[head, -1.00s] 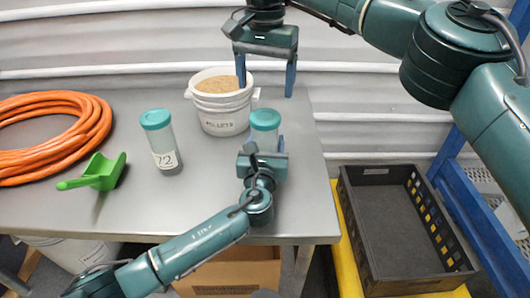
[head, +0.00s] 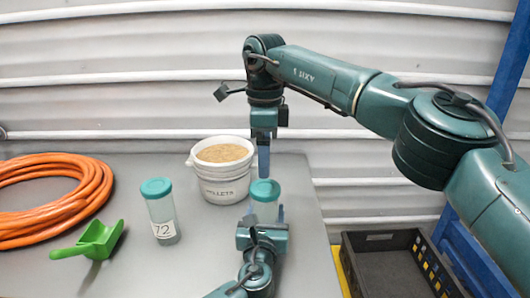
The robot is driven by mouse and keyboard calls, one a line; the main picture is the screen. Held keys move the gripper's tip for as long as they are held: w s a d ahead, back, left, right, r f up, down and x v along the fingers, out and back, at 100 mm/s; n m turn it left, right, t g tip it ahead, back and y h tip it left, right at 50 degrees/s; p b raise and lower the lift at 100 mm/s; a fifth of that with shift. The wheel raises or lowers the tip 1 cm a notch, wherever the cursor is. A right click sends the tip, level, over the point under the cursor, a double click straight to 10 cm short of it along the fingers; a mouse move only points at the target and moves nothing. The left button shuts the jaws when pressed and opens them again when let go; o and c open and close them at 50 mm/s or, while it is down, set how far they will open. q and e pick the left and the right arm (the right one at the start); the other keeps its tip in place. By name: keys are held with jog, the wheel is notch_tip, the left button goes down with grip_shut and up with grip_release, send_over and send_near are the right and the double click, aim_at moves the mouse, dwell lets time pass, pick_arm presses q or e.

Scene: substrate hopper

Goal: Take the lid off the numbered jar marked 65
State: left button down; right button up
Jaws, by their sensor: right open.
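A clear jar (head: 265,209) with a teal lid (head: 265,188) stands upright near the table's right edge. Its front is mostly hidden by my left gripper (head: 264,213), so I cannot read its number. The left gripper's fingers lie against both sides of the jar, below the lid. My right gripper (head: 264,172) is open, pointing down just above and behind that lid, seen nearly edge-on, so one finger hides the other. A second clear jar (head: 162,215) with a teal lid (head: 156,188) stands to the left; its label reads 72.
A white bucket (head: 222,190) of pellets stands close behind the jars. A green scoop (head: 93,241) and an orange hose coil (head: 60,177) lie on the left of the grey table (head: 140,270). A dark crate (head: 385,270) sits lower right, beyond the table edge.

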aim_at(265, 187)
jog(key=m, duration=0.8)
jog(key=shift+m, duration=0.4)
jog(key=m, duration=0.8)
jog(key=shift+m, duration=0.3)
jog(key=m, duration=0.8)
jog(key=shift+m, duration=0.3)
jog(key=m, duration=0.9)
jog(key=shift+f+m, duration=0.3)
jog(key=shift+f, duration=3.7)
jog(key=shift+c, duration=0.4)
